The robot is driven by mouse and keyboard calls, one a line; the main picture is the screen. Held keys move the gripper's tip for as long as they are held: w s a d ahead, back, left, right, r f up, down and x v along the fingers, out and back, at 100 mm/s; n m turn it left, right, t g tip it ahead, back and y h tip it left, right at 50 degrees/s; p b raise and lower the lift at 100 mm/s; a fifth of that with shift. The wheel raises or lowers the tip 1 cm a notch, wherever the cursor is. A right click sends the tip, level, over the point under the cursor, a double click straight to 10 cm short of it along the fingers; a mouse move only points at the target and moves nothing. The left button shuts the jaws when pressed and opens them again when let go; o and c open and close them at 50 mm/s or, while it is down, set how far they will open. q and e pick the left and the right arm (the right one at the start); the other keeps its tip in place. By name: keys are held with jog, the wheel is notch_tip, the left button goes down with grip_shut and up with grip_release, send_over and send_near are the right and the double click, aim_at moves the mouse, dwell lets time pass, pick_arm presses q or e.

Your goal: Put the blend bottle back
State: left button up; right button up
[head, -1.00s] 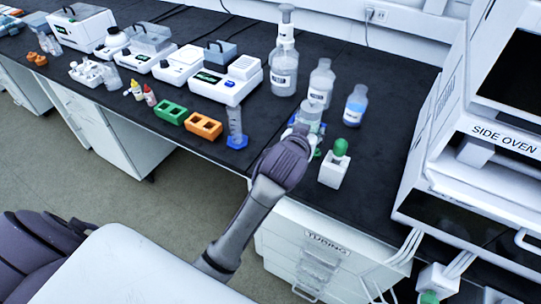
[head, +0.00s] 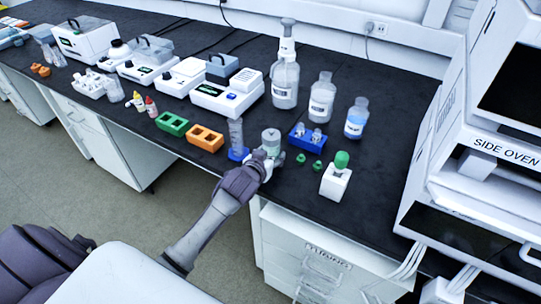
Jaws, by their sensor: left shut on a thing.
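My left gripper (head: 267,158) is shut on a small clear bottle (head: 271,139), which seems to be the blend bottle. The bottle is upright at the front part of the black bench, between a blue-based cylinder and a blue rack. The fingers hide its lower part, so I cannot tell whether it touches the bench. My right gripper is not in view.
The blue rack (head: 300,143) holds small clear vials, with two green caps (head: 317,166) in front. The cylinder (head: 236,139) stands close left of the bottle. A white block with a green top (head: 336,182) is at the right. Large bottles (head: 321,100) stand behind.

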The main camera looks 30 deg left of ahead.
pick_arm(q)
jog(key=shift+f, duration=0.1)
jog(key=o, duration=1.3)
jog(key=shift+f, duration=0.1)
jog(key=shift+r, duration=0.2)
jog(key=v, duration=1.2)
jog(key=shift+p, duration=0.4)
